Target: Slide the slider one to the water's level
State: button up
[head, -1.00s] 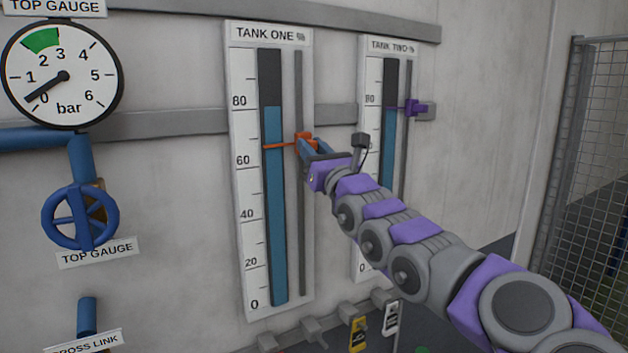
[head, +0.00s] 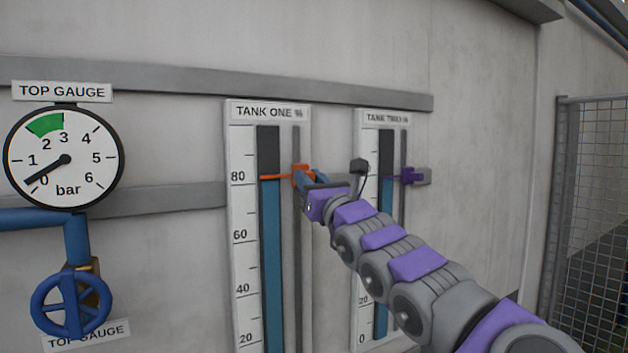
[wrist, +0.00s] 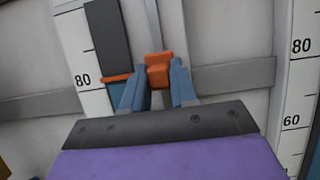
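Slider one, an orange block (head: 301,176) with a thin pointer, sits on the grey slot right of the TANK ONE scale (head: 241,215). Its pointer lies at the top edge of the blue water column (head: 270,260), just about the 80 mark. In the wrist view the pointer of the orange slider (wrist: 158,72) also lies where the dark tube meets the blue water (wrist: 118,88). My gripper (head: 312,180) has its blue fingers on either side of the block; its fingertips (wrist: 157,82) close on it in the wrist view.
The TANK TWO panel (head: 371,150) with a purple slider (head: 410,176) stands to the right, partly behind my arm. A bar gauge (head: 64,158) and blue handwheel (head: 71,306) are at left. A mesh fence (head: 598,200) is at far right.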

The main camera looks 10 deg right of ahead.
jog(key=shift+o, duration=1.4)
jog(key=shift+w+f, duration=0.15)
jog(key=shift+f, duration=0.05)
jog(key=shift+w+d, duration=0.1)
jog(key=shift+d, duration=0.15)
jog(key=shift+a, duration=0.2)
